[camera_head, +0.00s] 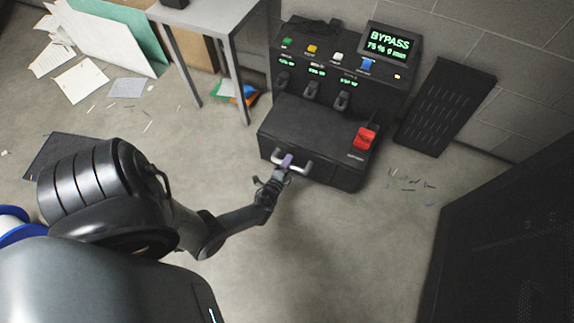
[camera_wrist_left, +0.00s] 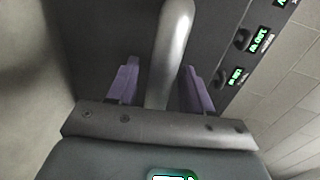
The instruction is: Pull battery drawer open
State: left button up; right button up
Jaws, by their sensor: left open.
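The battery drawer (camera_head: 322,176) is the low front part of the black console, with a pale metal bar handle (camera_head: 304,164) on its front. I cannot tell whether the drawer stands out from the console. My left gripper (camera_head: 287,161) is at the handle, covering part of it in the head view. In the left wrist view, the handle (camera_wrist_left: 171,50) runs between the two purple fingers of my left gripper (camera_wrist_left: 158,88). The fingers are open, with a gap on each side of the bar. My right gripper is not in view.
The console (camera_head: 345,55) carries coloured buttons, black levers, a red switch (camera_head: 365,138) and a lit "BYPASS" screen (camera_head: 390,41). A grey table (camera_head: 215,16) stands left of it. A dark cabinet (camera_head: 510,220) is at the right. The floor before the drawer is clear.

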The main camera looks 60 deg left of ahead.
pick_arm(q)
jog(key=shift+c, duration=0.3)
grip_shut()
